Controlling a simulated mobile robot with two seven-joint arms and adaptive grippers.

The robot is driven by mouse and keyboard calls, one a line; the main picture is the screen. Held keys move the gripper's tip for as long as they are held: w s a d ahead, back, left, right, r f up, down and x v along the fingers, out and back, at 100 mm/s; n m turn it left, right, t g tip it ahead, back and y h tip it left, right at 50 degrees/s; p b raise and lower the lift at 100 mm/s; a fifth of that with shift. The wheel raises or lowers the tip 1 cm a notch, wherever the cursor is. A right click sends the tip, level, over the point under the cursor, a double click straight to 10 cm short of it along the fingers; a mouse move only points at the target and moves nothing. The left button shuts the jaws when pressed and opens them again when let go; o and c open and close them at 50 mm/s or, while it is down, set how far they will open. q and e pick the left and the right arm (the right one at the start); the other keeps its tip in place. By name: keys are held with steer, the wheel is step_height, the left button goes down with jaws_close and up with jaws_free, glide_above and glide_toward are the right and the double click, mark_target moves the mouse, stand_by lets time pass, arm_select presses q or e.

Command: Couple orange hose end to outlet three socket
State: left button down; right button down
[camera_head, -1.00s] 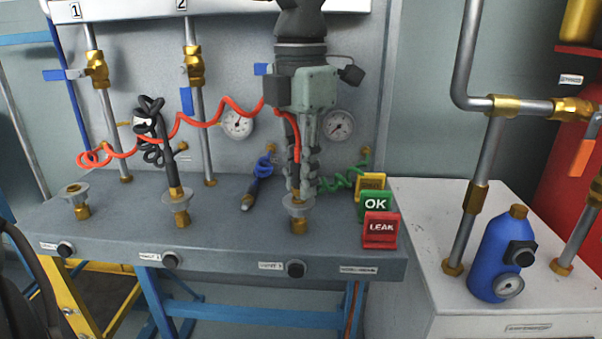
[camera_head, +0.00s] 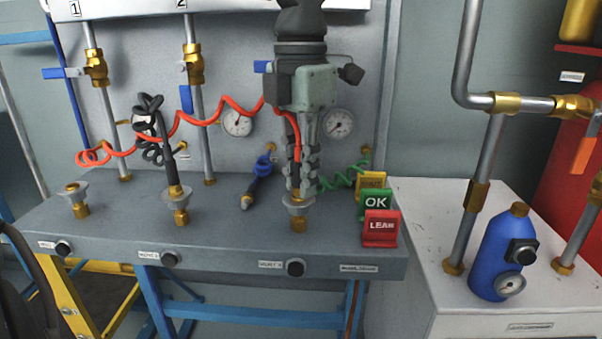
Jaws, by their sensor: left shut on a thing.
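The orange coiled hose (camera_head: 233,103) runs from the left of the bench back to my left gripper (camera_head: 301,186). The gripper points down, with its fingers shut around the hose end, which is mostly hidden; a short orange stretch shows beside the fingers. The fingertips are right above the outlet three socket (camera_head: 299,222), a brass fitting with a grey collar at the right of the bench. I cannot tell whether the hose end is seated in it. My right gripper is not in view.
A black hose (camera_head: 173,175) stands in the middle socket (camera_head: 181,215); the left socket (camera_head: 79,208) is empty. A blue hose end (camera_head: 256,188) lies left of my gripper. A green hose (camera_head: 345,178) and the OK (camera_head: 376,202) and LEAK (camera_head: 382,228) signs are close on the right.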

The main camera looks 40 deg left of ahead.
arm_select(q)
steer(key=shift+f, duration=0.2)
steer(key=c, duration=1.4)
jaws_free()
steer(key=shift+o, duration=0.2)
steer(key=shift+r, duration=0.1)
step_height(320, 180, up, 12)
steer(key=shift+f, duration=0.1)
